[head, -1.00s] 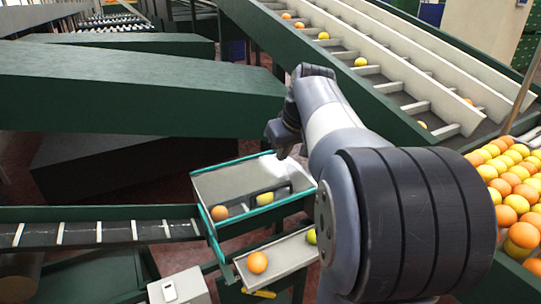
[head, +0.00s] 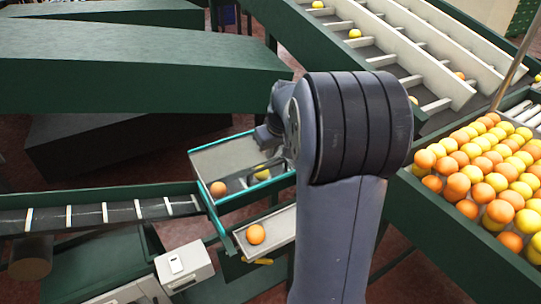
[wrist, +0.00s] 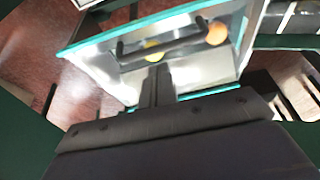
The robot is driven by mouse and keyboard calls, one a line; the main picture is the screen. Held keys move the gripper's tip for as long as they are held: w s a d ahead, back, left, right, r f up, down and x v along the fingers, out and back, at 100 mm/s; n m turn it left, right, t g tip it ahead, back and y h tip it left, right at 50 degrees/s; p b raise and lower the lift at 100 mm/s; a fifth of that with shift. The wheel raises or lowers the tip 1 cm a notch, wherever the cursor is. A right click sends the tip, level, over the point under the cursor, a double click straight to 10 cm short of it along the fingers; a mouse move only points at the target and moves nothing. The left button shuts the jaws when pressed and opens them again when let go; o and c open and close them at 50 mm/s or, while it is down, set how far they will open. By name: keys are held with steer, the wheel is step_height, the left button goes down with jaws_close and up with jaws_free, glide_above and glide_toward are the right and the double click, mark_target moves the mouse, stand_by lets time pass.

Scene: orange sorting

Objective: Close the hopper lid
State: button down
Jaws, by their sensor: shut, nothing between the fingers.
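The hopper (head: 222,157) is a pale grey metal bin with teal edges, left of my arm in the head view. An orange (head: 218,189) and a yellow fruit (head: 262,172) lie in it. In the wrist view the hopper (wrist: 205,75) fills the upper middle, with a dark bar (wrist: 180,46) crossing it. I cannot tell which panel is the lid or how far it stands open. My gripper (wrist: 157,72) is shut and empty, its fingers pointing at the hopper near the bar; contact cannot be told. In the head view my arm hides the fingers and the hopper's right side.
A small tray (head: 282,226) with one orange (head: 256,234) sits just in front of the hopper. A conveyor (head: 100,213) runs in from the left. A grey box (head: 185,264) stands at the front. A large crate (head: 440,222) of fruit is at right, below sloped lanes (head: 400,60).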

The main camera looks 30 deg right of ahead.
steer(key=shift+s+x, duration=0.15)
steer(key=shift+x, duration=0.6)
steer(key=shift+s+x, duration=0.15)
steer(key=shift+x, duration=0.6)
steer(key=shift+f, duration=0.1)
steer(key=shift+s+f+b, duration=0.1)
steer(key=shift+f+b, duration=0.6)
steer(key=shift+f, duration=0.2)
steer(key=shift+s+f, duration=0.35)
steer(key=shift+a, duration=0.1)
step_height(320, 180, up, 5)
steer(key=p, duration=0.3)
step_height(320, 180, up, 10)
steer(key=b, duration=0.2)
glide_above(270, 167)
steer(key=s, duration=0.5)
steer(key=shift+s+f, duration=0.2)
